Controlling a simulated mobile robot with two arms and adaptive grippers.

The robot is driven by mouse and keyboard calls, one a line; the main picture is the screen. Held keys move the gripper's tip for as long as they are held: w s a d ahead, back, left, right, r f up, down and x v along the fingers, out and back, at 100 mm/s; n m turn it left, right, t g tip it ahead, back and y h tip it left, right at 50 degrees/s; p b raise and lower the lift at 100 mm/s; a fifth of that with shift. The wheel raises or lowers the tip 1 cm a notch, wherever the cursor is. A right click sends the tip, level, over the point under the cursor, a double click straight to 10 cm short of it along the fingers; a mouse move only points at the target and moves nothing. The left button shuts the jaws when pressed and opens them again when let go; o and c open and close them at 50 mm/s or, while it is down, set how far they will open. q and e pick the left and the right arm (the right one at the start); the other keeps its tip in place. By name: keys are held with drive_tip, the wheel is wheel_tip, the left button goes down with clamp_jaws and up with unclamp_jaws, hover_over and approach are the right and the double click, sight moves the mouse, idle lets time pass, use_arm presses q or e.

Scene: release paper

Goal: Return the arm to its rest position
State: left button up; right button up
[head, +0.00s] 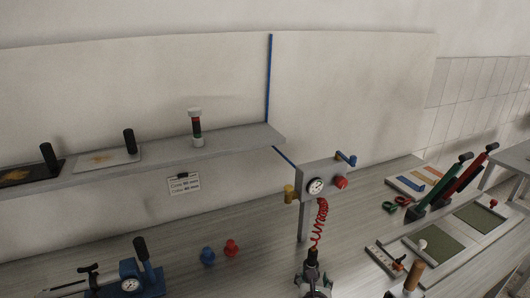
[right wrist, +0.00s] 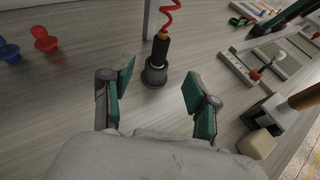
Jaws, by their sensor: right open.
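My right gripper (head: 314,284) is at the bottom centre of the head view, partly cut off by the frame edge. In the right wrist view its two green-padded fingers (right wrist: 159,86) are spread wide with nothing between them. The tool also shows in the head view (head: 312,257). I cannot tell whether its base touches the bench. My left gripper is not in view.
A grey gauge box (head: 327,184) stands on a post behind the tool. Blue (head: 208,256) and red (head: 231,247) knobs sit left on the bench (head: 265,262). A wooden-handled tool (head: 413,276) and pale block (right wrist: 258,144) are to the right. A shelf (head: 225,146) runs above.

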drive_tip(key=s+d+f+m+g+y, duration=0.2)
drive_tip(key=s+m+g, duration=0.3)
drive_tip(key=s+m, duration=1)
drive_tip(key=s+d+f+m+g+y, duration=0.15)
drive_tip(key=s+m+g, duration=0.25)
drive_tip(key=s+m, duration=1.1)
wheel_tip(320, 180, down, 33)
drive_tip(key=s+g+b, duration=0.2)
drive_tip(key=s+b, duration=0.1)
drive_tip(key=b, duration=0.1)
drive_tip(key=s+d+f+g+b, duration=0.1)
drive_tip(key=s+d+f+b, duration=0.2)
drive_tip(key=s+f, duration=1.2)
drive_tip(key=shift+s+d+f, duration=0.15)
drive_tip(key=shift+s+f, duration=0.05)
drive_tip(key=shift+f, duration=0.75)
